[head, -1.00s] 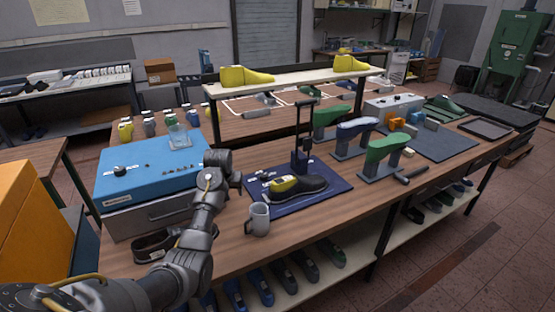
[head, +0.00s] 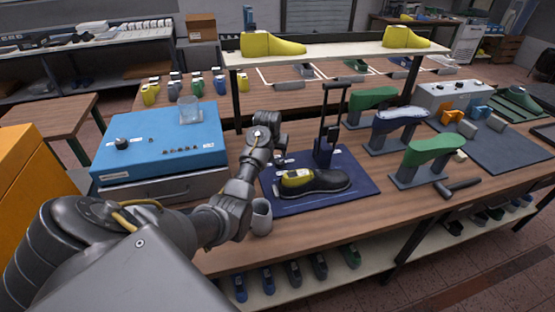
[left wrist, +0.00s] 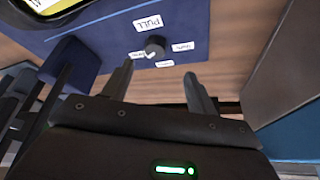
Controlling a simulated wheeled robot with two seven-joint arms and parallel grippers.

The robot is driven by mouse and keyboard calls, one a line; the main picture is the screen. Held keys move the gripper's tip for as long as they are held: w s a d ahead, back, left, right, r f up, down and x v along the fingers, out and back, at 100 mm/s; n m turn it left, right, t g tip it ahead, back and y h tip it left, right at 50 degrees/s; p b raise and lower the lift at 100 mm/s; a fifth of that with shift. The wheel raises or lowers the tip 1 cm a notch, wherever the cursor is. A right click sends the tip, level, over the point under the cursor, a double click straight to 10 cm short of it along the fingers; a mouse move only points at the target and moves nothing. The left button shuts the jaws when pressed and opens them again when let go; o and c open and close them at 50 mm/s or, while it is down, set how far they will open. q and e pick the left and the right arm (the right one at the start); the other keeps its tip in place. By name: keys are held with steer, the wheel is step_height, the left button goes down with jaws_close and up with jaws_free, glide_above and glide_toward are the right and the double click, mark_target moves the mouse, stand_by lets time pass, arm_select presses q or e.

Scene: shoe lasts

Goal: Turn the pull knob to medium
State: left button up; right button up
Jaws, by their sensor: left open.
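The pull knob (left wrist: 154,46) is a small dark round knob on the blue board (head: 352,163). In the left wrist view a "PULL" label (left wrist: 148,23) is beside it, with several smaller white labels around it that are too blurred to read. A pale mark shows at the knob's lower left edge. My left gripper (left wrist: 159,74) is open and empty, its fingertips just short of the knob and to either side of it. In the head view my left wrist (head: 268,130) is over the board's back left corner, and the fingers are mostly hidden. My right gripper is not in view.
A black shoe with a yellow last (head: 325,181) and an upright black stand (head: 323,140) are on the board. A grey mug (head: 261,218) stands near my forearm. A blue-topped box (head: 160,145) is at left; a shelf with yellow lasts (head: 330,53) is behind.

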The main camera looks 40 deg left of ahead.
arm_select(q)
glide_above(280, 162)
steer(key=s, duration=0.2)
steer(key=f, duration=0.2)
steer(key=d+f, duration=0.1)
steer(key=f, duration=0.1)
steer(key=shift+w+f, duration=0.1)
steer(key=shift+f, duration=0.15)
steer(key=x, duration=0.3)
steer(key=shift+a+f, duration=0.25)
steer(key=shift+f, duration=0.2)
steer(key=shift+w+f, duration=0.2)
steer(key=shift+f, duration=0.25)
steer(key=shift+s+r, duration=0.1)
steer(key=shift+c, duration=1.3)
steer(key=c, duration=0.7)
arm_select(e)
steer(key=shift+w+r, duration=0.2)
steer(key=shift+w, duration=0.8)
